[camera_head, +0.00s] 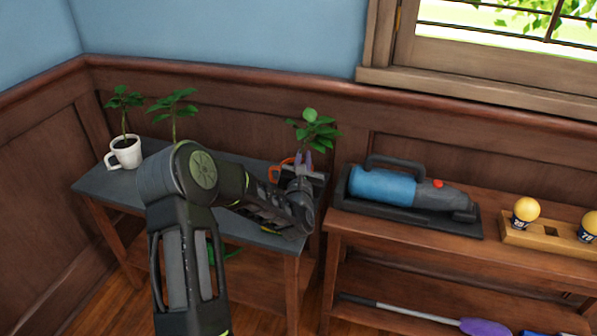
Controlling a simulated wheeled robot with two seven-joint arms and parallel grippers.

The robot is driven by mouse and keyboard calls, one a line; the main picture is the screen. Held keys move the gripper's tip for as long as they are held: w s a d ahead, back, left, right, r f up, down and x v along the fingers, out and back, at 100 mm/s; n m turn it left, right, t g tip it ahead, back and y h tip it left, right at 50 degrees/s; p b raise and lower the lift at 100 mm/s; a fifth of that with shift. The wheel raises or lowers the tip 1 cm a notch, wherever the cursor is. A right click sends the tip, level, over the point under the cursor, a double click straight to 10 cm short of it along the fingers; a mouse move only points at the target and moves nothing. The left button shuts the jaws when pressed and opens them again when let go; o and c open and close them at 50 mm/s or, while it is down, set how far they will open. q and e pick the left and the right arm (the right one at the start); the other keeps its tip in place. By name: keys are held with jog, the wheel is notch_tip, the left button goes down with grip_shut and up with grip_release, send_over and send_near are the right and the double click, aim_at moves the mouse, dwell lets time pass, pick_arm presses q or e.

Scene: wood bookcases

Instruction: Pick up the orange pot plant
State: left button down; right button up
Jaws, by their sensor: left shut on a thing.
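The orange pot plant shows at the right end of the dark-topped table, with green leaves (315,128) above my left gripper and a piece of orange pot or handle (276,171) to its left. My left gripper (304,164) is shut on this plant. The gripper hides most of the pot, so I cannot tell whether it touches the tabletop. My right gripper is not in view.
A white mug plant (125,152) stands at the table's (90,187) left end. Another plant (173,108) stands behind my arm, its pot hidden. A shelf to the right holds a blue handheld vacuum (385,187) and yellow balls (527,208) in a wooden holder.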

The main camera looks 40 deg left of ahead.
pick_arm(q)
notch_tip(320, 180, up, 10)
jog(key=shift+r+p, duration=0.1)
jog(key=shift+p, duration=0.4)
dwell(0.5)
